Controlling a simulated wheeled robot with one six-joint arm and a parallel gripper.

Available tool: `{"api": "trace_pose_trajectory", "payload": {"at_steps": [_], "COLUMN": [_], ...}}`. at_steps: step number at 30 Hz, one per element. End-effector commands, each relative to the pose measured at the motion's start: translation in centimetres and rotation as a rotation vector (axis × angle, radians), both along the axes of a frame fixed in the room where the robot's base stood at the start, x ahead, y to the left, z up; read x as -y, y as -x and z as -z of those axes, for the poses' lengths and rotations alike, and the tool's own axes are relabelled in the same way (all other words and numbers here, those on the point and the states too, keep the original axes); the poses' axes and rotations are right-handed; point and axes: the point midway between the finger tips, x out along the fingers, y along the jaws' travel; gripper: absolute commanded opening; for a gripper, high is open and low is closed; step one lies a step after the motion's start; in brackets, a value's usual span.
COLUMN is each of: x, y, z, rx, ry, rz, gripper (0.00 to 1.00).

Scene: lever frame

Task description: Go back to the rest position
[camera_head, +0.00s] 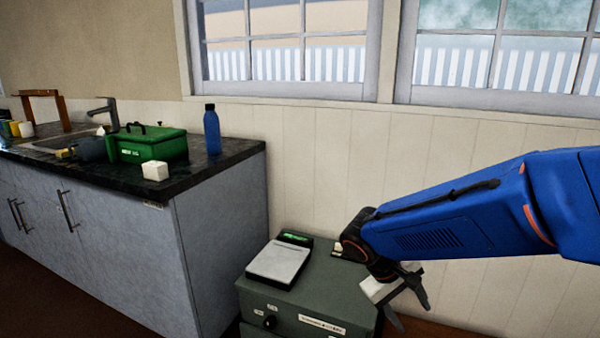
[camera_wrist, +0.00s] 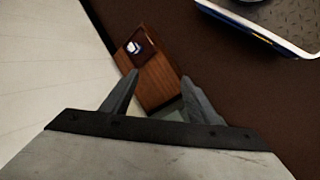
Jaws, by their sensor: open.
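My gripper (camera_head: 411,312) hangs at the lower right in the head view, at the end of my blue arm. It points down, just right of the green-grey cabinet (camera_head: 300,297). In the wrist view my gripper (camera_wrist: 161,78) shows two dark fingers spread apart with nothing between them. Beyond the fingers is a brown wooden surface (camera_wrist: 158,80) lower down, with a small white and dark object (camera_wrist: 133,48) on it. Nothing touches the fingers in the wrist view.
A scale-like device (camera_head: 280,262) sits on the cabinet. Left of it is a counter (camera_head: 205,173) with a green toolbox (camera_head: 150,146), blue bottle (camera_head: 212,130), white block (camera_head: 155,171) and sink. A pale wall stands behind. Brown floor (camera_wrist: 215,65) and a blue-white edged platform (camera_wrist: 275,37) show in the wrist view.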

Motion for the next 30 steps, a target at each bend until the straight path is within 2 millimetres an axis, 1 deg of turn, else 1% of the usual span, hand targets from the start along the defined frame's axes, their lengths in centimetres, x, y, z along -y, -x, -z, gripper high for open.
{"api": "trace_pose_trajectory", "payload": {"at_steps": [1, 3, 12, 18, 24, 30], "x": [0.7, 1.3, 3.1, 3.6, 3.7, 3.5], "y": [0.9, 2.0, 6.7, 9.6, 12.2, 13.9], "z": [-0.5, -1.1, -3.0, -4.1, -5.1, -5.8], "rx": [0.015, 0.033, 0.133, 0.223, 0.328, 0.415], "ry": [-0.034, -0.081, -0.271, -0.385, -0.487, -0.555], "rz": [0.021, 0.043, 0.120, 0.159, 0.190, 0.205], "gripper": [0.54, 0.54, 0.54, 0.54, 0.54, 0.54]}}
